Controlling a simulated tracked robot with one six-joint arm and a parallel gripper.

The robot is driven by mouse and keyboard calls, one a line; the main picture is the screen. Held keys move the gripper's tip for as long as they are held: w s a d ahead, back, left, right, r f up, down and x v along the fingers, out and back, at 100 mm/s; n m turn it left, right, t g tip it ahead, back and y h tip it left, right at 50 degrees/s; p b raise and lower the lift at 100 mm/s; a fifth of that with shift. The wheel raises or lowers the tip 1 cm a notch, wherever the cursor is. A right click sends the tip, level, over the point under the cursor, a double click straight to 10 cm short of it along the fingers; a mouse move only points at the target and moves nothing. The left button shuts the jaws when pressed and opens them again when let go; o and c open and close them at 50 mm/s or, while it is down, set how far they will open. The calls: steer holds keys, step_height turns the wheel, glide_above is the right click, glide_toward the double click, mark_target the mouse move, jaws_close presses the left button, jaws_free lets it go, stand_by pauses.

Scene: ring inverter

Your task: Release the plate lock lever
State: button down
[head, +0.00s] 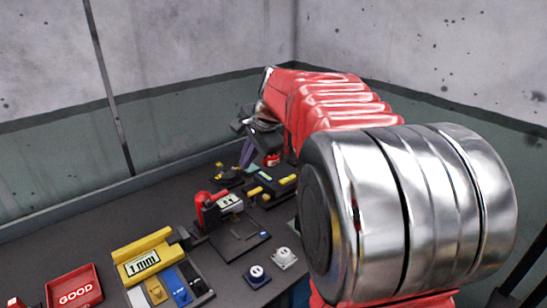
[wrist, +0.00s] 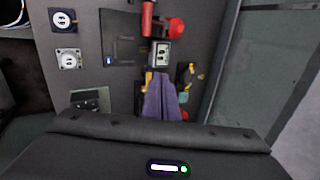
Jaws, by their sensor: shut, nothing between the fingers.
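A red upright clamp-like part (head: 203,208) stands beside a small display (head: 230,202) at the back of a dark flat plate (head: 238,243). In the wrist view the red part (wrist: 149,20) and the display (wrist: 161,54) lie just beyond my fingertips. I cannot tell which piece is the plate lock lever. My gripper (head: 245,166) has purple fingers and is over the far part of the bench, behind the red part. In the wrist view my gripper (wrist: 160,80) is shut and empty, its fingers together near the display; contact cannot be told.
A black unit with yellow bars (head: 272,188) lies near my gripper. Two socket-like blocks, one dark (head: 257,276) and one white (head: 284,258), sit in front of the plate. A yellow "1 mm" holder (head: 143,262) and a red GOOD tray (head: 75,293) are at left. Walls stand behind.

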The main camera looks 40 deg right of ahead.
steer(key=w+d+f+m, duration=0.2)
steer(key=d+m, duration=0.1)
steer(key=d, duration=0.3)
steer(key=w+d+f+m+t, duration=0.1)
steer(key=w+d+f+m, duration=0.15)
steer(key=d, duration=0.45)
steer(key=w+d+f+m, duration=0.1)
steer(key=w+d+m, duration=0.2)
steer(key=d, duration=0.3)
steer(key=d+f+m, duration=0.4)
steer(key=d, duration=0.5)
steer(key=s+d+f+m+t, duration=0.1)
steer(key=d+f+m, duration=0.4)
steer(key=d, duration=0.5)
steer(key=shift+s+d+f, duration=0.25)
steer(key=shift+x, duration=5)
steer(key=shift+w+d, duration=0.1)
steer(key=shift+d, duration=0.1)
steer(key=shift+a+r, duration=0.1)
steer(key=shift+r, duration=0.1)
